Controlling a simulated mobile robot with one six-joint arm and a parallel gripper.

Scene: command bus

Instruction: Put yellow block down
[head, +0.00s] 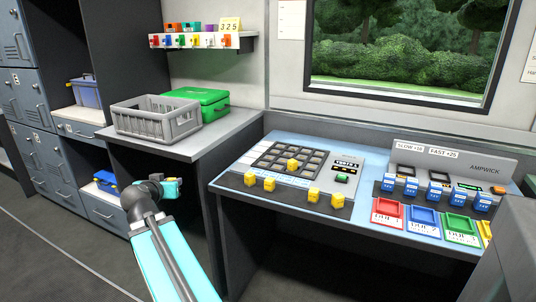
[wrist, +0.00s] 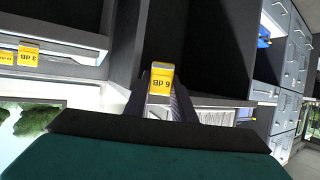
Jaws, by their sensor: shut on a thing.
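My gripper (head: 172,189) is in the head view at the end of my teal arm, in front of the dark opening under the grey counter and left of the control desk. In the wrist view, my gripper (wrist: 162,98) is shut on a yellow block (wrist: 161,77) marked 6 dB, whose label is upside down there. The held block is hidden in the head view. Other yellow blocks stand on the blue-topped desk (head: 230,187): several along the panel's front edge, such as one block (head: 268,184), and one block (head: 292,165) on the dark grid (head: 270,155).
A grey crate (head: 157,121) and a green case (head: 203,103) stand on the grey counter (head: 222,132). Blue blocks and coloured trays (head: 423,219) fill the desk's right side. Lockers (head: 42,165) stand at left. The wrist view shows another yellow block (wrist: 28,54) marked 3 dB.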

